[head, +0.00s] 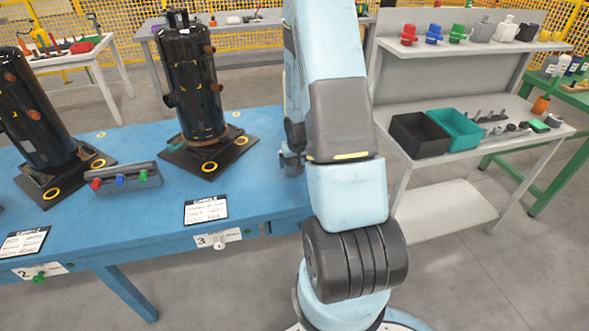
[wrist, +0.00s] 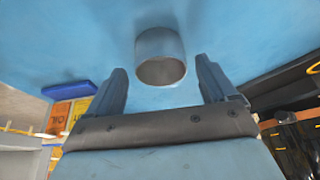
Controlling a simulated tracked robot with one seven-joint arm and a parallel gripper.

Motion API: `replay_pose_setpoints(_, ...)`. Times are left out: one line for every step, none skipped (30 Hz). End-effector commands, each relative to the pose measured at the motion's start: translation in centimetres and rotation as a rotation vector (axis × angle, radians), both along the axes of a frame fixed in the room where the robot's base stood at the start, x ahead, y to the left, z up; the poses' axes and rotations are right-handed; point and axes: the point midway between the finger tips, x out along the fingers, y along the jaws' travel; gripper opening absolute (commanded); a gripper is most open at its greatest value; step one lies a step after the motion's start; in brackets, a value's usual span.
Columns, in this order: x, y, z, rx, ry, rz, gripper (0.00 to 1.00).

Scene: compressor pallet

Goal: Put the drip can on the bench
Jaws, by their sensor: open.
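The drip can, a small grey open-mouthed cylinder (wrist: 161,58), shows in the wrist view against the blue bench surface. It appears to stand on that surface. In the head view I cannot see the can; my arm may hide it. My gripper (wrist: 160,72) is open, with the can between and a little beyond its fingertips. A gap shows on both sides of the can. In the head view my gripper (head: 292,161) is partly hidden by my arm, over the right end of the blue bench (head: 150,215).
On the blue bench stand black compressors (head: 192,85) on dark plates, a grey tray (head: 120,178) with coloured parts and a label card (head: 206,211). A grey workbench (head: 440,205) with a black bin (head: 419,136) and a teal bin (head: 455,130) stands at right.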

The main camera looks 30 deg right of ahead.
Motion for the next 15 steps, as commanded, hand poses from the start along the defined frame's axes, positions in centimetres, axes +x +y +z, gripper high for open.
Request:
replay_pose_setpoints(0.2,0.0,-0.6,0.000,0.002,0.001,0.85)
replay_pose_setpoints(0.4,0.0,-1.0,0.000,0.002,0.001,0.85)
replay_pose_setpoints(0.6,-0.1,-1.4,0.000,0.001,0.000,0.85)
replay_pose_setpoints(0.7,-0.1,-1.6,0.000,0.000,0.000,0.85)
replay_pose_setpoints(0.8,-0.1,-1.8,0.000,0.000,0.000,0.85)
replay_pose_setpoints(0.9,-0.1,-2.1,0.000,0.001,0.000,0.85)
replay_pose_setpoints(0.9,-0.2,-2.3,0.000,0.001,0.000,0.85)
replay_pose_setpoints(1.0,-0.2,-2.4,0.000,0.001,0.000,0.85)
replay_pose_setpoints(1.1,-0.2,-2.6,0.000,0.000,0.000,0.85)
replay_pose_setpoints(1.1,-0.2,-2.6,0.000,0.000,0.000,0.85)
replay_pose_setpoints(1.1,-0.2,-2.6,0.000,0.000,0.000,0.85)
replay_pose_setpoints(1.1,-0.2,-2.7,0.000,-0.001,0.000,0.85)
replay_pose_setpoints(1.1,-0.2,-2.7,0.000,-0.001,0.000,0.85)
replay_pose_setpoints(1.1,-0.2,-2.7,0.000,-0.001,0.000,0.85)
replay_pose_setpoints(1.1,-0.2,-2.7,0.000,-0.001,0.000,0.85)
